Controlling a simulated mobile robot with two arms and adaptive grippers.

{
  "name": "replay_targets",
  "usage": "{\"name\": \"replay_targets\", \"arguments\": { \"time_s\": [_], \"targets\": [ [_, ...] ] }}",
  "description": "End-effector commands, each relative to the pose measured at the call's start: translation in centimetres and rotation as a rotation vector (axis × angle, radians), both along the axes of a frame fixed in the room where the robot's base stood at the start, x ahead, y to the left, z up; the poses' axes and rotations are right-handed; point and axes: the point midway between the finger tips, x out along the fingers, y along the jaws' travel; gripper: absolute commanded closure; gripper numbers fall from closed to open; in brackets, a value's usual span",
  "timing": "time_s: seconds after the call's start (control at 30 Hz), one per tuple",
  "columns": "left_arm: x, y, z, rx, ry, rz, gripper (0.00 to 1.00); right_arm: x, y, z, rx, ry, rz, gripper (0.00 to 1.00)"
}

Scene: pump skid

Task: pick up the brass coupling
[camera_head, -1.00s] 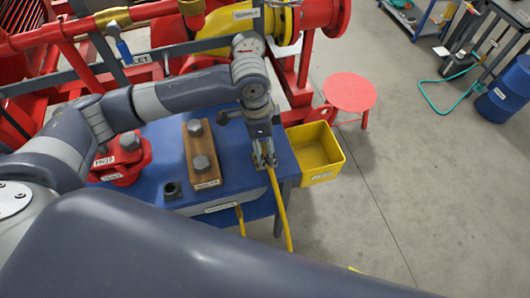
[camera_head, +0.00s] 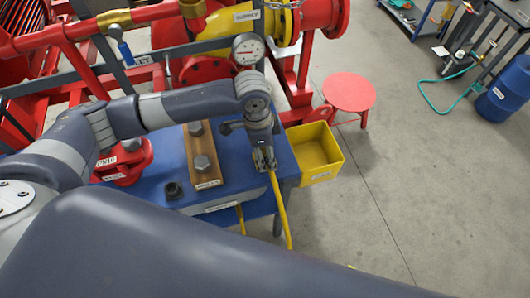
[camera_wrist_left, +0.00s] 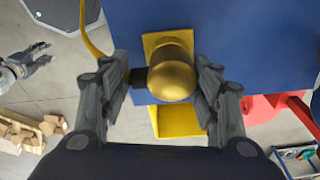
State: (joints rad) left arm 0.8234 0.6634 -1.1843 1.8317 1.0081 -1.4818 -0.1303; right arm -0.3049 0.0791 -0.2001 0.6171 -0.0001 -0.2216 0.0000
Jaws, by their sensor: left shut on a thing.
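The brass coupling (camera_wrist_left: 172,78) is a rounded, gold-coloured piece in the middle of the left wrist view. My left gripper (camera_wrist_left: 168,88) has a finger on each side of it and is shut on it. A dark fitting (camera_wrist_left: 139,78) sticks out of its left side. In the head view my left gripper (camera_head: 264,163) is at the right end of the blue bench (camera_head: 238,150) and hides the coupling. I cannot tell whether the coupling touches the bench. My right gripper (camera_wrist_left: 28,62) shows at the left of the left wrist view, fingers spread, away from the bench.
A yellow hose (camera_head: 281,210) hangs down past the bench's front edge. A yellow bin (camera_head: 318,155) is right of the bench. A wooden block with bolts (camera_head: 203,155) and a red flanged part (camera_head: 124,162) are to the left. A red stool (camera_head: 349,92) stands behind.

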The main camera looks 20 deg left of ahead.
Motion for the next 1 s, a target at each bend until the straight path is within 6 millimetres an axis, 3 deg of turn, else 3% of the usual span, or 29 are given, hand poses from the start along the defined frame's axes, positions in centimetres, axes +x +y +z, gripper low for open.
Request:
{"name": "replay_targets", "arguments": {
  "time_s": [0.23,0.4,1.0],
  "targets": [
    [0.1,0.0,1.1,-0.002,-0.003,0.0,0.71,0.8,-0.2,-0.4,-0.002,-0.012,0.001,0.6],
    [0.2,-0.1,3.6,-0.003,-0.007,0.0,0.71,0.8,-0.2,-1.3,-0.002,-0.013,0.0,0.6],
    [-13.0,0.9,4.6,-0.001,-0.001,-0.003,0.71,0.7,-0.2,-3.4,-0.002,-0.011,0.0,0.6]
  ]
}}
